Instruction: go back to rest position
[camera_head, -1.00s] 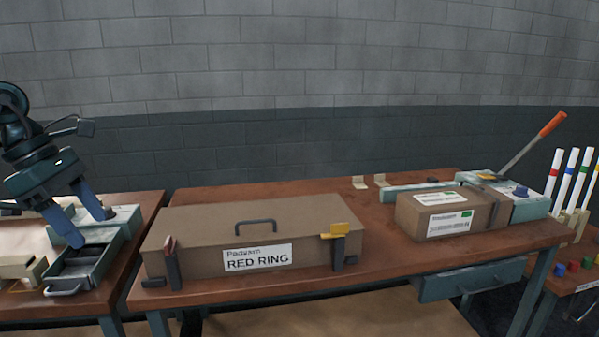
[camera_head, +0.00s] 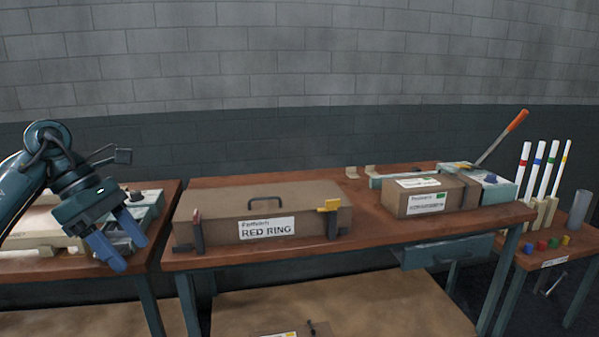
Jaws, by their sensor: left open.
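My left gripper (camera_head: 128,243) is at the left, with its two blue fingers apart and nothing between them. It hangs in front of the left table, near the gap to the middle table, and hides part of a grey-green unit (camera_head: 152,207) behind it. My right gripper does not show.
A brown case (camera_head: 225,205) labelled RED RING lies on the middle table (camera_head: 375,234), right of my gripper. A cardboard box (camera_head: 408,204) and a lever device (camera_head: 498,190) stand farther right. Colour-banded tubes (camera_head: 540,170) stand on the right table. A lower shelf (camera_head: 370,305) shows below.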

